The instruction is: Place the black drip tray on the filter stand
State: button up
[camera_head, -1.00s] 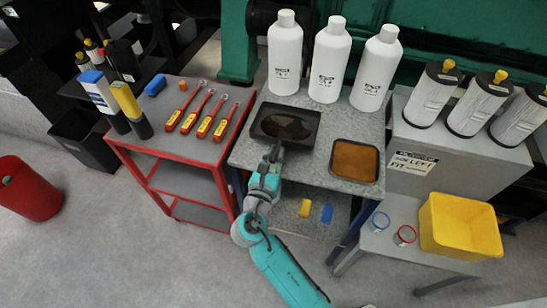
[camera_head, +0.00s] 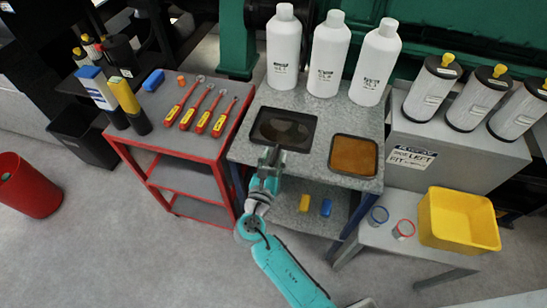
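The black drip tray (camera_head: 262,134) is a shallow rectangular pan with a dark wet-looking inside. It lies on the speckled grey top of a stand (camera_head: 318,158), in front of the white bottles. My gripper (camera_head: 273,152) is at the tray's near rim, with its fingers looking spread apart. Whether they touch the rim is too small to tell.
A second tray with orange-brown contents (camera_head: 354,155) lies right of the black one. White bottles (camera_head: 328,55) stand behind. A yellow bin (camera_head: 458,220) sits on a low table at right.

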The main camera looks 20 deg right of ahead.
jog(key=v, duration=1.2)
jog(key=shift+d, duration=0.1)
